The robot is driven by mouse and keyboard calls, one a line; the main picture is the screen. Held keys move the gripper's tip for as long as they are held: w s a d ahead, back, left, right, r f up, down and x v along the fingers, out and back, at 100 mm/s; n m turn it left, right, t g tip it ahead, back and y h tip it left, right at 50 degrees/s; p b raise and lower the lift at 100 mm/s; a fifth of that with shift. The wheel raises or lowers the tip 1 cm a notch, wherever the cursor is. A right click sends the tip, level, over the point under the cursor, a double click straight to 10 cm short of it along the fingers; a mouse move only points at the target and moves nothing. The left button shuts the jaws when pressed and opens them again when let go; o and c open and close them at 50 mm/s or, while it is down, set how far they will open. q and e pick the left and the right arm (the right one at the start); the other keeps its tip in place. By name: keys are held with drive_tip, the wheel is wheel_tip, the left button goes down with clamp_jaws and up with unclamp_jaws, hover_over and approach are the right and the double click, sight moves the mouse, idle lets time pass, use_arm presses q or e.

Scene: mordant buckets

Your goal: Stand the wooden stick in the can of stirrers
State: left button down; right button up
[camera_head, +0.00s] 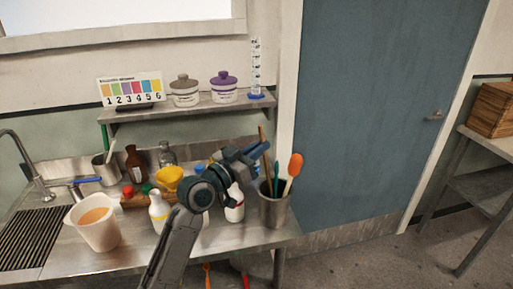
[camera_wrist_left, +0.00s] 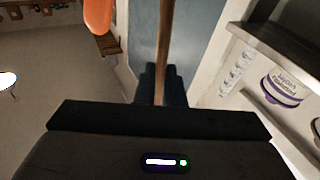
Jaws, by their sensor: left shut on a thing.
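My left gripper (camera_head: 258,150) is shut on the wooden stick (camera_head: 262,134) above the metal can of stirrers (camera_head: 273,212). The stick is nearly upright, its top tilted slightly left. Its lower part runs down to the can's mouth; how deep it goes is hidden. In the left wrist view the stick (camera_wrist_left: 166,40) passes between the dark fingers (camera_wrist_left: 160,85). An orange-headed stirrer (camera_head: 295,165) and a green stirrer (camera_head: 276,174) stand in the can. The orange head also shows in the left wrist view (camera_wrist_left: 98,14). My right gripper is not in view.
The can stands near the bench's right end. White bottles (camera_head: 235,206), a yellow bowl (camera_head: 169,180) and a bucket of orange liquid (camera_head: 96,222) stand left of it. A shelf (camera_head: 190,105) with lidded tubs (camera_head: 185,92) hangs behind. A blue door (camera_head: 375,110) is at right.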

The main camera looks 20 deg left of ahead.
sight(264, 161)
use_arm(q)
drive_tip(key=f+b, duration=0.2)
drive_tip(key=f, duration=0.1)
drive_tip(key=f+b, duration=0.1)
drive_tip(key=shift+w+d+f+b, duration=0.2)
drive_tip(key=shift+d+f+b, duration=0.05)
drive_tip(key=shift+f+b, duration=0.1)
drive_tip(key=shift+f, duration=0.1)
